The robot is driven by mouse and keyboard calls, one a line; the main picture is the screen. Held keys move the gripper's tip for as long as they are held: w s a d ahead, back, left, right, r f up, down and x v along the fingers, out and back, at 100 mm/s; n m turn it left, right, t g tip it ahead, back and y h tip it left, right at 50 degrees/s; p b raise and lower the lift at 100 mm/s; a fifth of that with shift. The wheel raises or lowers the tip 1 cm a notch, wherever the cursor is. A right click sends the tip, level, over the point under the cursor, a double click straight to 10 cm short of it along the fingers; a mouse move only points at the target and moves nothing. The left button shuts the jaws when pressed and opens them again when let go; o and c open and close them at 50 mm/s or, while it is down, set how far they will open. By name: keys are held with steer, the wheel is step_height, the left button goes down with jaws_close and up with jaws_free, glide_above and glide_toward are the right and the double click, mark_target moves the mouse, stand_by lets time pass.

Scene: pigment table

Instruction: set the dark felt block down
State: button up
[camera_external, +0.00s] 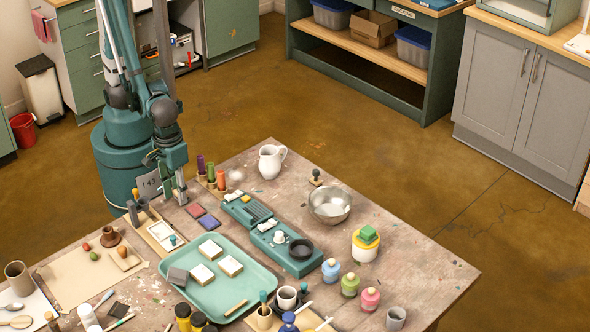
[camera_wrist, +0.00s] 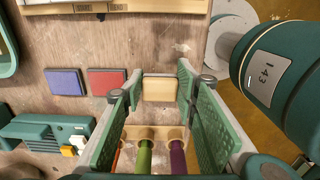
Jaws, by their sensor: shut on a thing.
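My gripper (camera_wrist: 160,72) is shut on a small block (camera_wrist: 160,90) with a pale wood face and a thin darker strip along its far edge; I take it for the dark felt block. It sits between the fingertips, over or near the bare tabletop; whether it touches the table I cannot tell. In the external view my gripper (camera_external: 176,196) points down at the table's back left, and the held block is too small to make out there.
A wooden rack with purple (camera_external: 201,164), green and orange sticks stands close to my gripper. A blue square (camera_wrist: 65,82) and a red square (camera_wrist: 107,82) lie beside it. A white jug (camera_external: 271,161) and metal bowl (camera_external: 329,204) stand farther right. The table's back edge is near.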

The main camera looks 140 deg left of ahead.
steer(key=shift+f, duration=0.2)
steer(key=o, duration=0.8)
steer(key=shift+r, duration=0.25)
step_height(320, 180, up, 12)
steer(key=p, duration=0.4)
stand_by(0.3)
stand_by(0.7)
